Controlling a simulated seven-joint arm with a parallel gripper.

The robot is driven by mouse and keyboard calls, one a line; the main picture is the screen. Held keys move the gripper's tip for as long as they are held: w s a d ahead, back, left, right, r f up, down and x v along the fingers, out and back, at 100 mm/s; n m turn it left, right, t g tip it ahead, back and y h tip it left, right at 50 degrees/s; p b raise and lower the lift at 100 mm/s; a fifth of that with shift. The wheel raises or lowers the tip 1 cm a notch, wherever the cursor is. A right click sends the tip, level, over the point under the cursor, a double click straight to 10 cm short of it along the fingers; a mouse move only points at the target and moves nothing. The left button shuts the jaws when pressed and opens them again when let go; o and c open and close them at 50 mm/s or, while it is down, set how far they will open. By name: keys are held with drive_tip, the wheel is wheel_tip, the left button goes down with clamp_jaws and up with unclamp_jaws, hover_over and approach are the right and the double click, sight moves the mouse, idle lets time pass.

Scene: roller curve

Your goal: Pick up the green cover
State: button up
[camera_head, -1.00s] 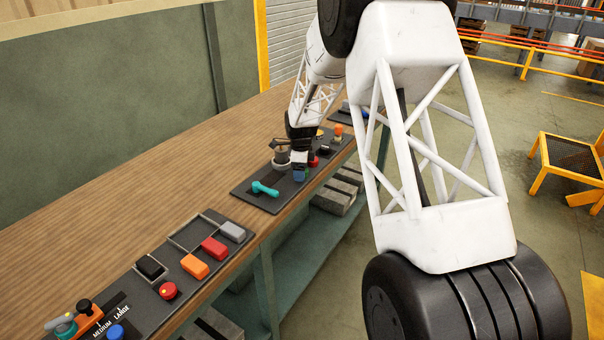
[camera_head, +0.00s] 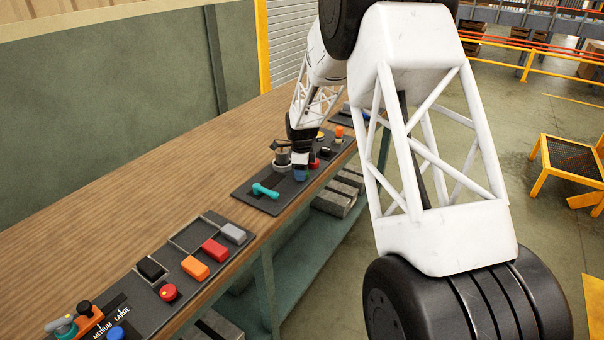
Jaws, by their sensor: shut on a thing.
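My gripper (camera_head: 301,165) is small and far off in the camera_head view, low over the dark panel (camera_head: 245,200) in the middle of the bench. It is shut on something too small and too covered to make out. A small blue piece (camera_head: 300,175) shows right below the gripper; I cannot tell whether it is in the jaws. No green cover can be clearly picked out. A teal handle (camera_head: 266,191) lies on the same panel, left of the gripper and nearer the camera.
A dark and grey fixture (camera_head: 281,157) stands close left of the gripper. A red piece (camera_head: 314,163) is close right. The nearer panel holds orange (camera_head: 195,268), red (camera_head: 215,249) and grey (camera_head: 232,233) blocks. The wooden bench top (camera_head: 130,190) behind is clear.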

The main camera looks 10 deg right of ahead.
drive_tip(key=shift+r, duration=0.1)
drive_tip(key=shift+r, duration=0.85)
drive_tip(key=shift+s+r, duration=0.2)
drive_tip(key=shift+r, duration=0.65)
drive_tip(key=s+r, duration=0.1)
drive_tip(key=s, duration=1.4)
drive_tip(key=shift+s+a+r, duration=0.15)
drive_tip(key=shift+s, duration=0.15)
drive_tip(key=shift+r, duration=0.1)
wheel_tip(320, 180, up, 8)
drive_tip(key=shift+w, duration=0.1)
drive_tip(key=w+a, duration=0.2)
drive_tip(key=w, duration=0.6)
drive_tip(key=w+a+r, duration=0.1)
drive_tip(key=w, duration=0.7)
drive_tip(key=w+a, duration=0.2)
drive_tip(key=w, duration=0.6)
drive_tip(key=shift+a+r, duration=0.35)
drive_tip(key=shift+r, duration=0.05)
